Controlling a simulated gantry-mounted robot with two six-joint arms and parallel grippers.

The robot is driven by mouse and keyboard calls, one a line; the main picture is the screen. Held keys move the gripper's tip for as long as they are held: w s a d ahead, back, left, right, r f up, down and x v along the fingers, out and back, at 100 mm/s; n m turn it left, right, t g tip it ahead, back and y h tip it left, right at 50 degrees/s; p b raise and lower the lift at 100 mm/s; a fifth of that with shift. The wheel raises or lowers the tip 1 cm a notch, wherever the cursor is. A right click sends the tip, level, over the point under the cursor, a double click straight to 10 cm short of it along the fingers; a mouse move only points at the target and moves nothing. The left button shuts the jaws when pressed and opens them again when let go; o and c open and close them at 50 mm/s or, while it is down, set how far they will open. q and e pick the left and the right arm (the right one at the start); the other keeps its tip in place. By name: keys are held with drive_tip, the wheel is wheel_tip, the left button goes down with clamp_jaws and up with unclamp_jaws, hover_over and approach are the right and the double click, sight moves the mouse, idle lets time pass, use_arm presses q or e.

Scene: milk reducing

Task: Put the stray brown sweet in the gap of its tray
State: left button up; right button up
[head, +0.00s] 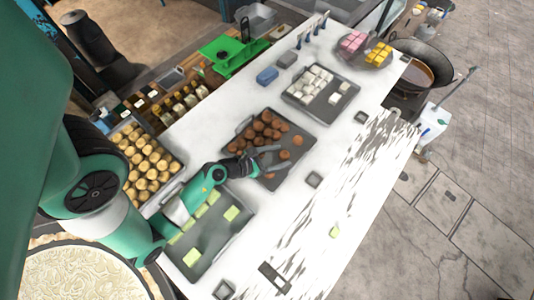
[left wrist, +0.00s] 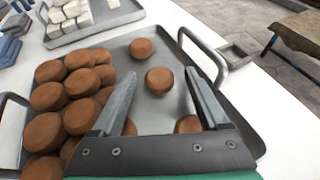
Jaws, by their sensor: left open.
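The dark tray of brown sweets (head: 308,150) lies on the white counter, its rim also in the left wrist view (left wrist: 222,80). Brown sweets are packed at its left side (left wrist: 45,130). A loose brown sweet (left wrist: 159,80) lies on bare tray floor, and another (left wrist: 141,47) lies just beyond it. A further sweet (left wrist: 188,125) is partly hidden by my right-hand finger. I cannot tell which one is the stray. My left gripper (head: 277,158) is open over the tray, with the nearer loose sweet between its fingertips in the left wrist view (left wrist: 162,76). My right gripper is not in view.
A tray of white sweets (head: 318,104) lies beyond. A tray of green sweets (head: 228,240) and a tray of pale golden sweets (head: 172,162) lie nearer. The counter's right side is mostly clear.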

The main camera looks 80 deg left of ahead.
use_arm(q)
drive_tip(key=b+v, duration=0.1)
drive_tip(key=v, duration=0.9)
drive_tip(key=shift+s+r+b, duration=0.15)
drive_tip(key=shift+s+b, duration=0.15)
drive_tip(key=shift+v, duration=0.8)
drive_tip(key=shift+d+r, duration=0.1)
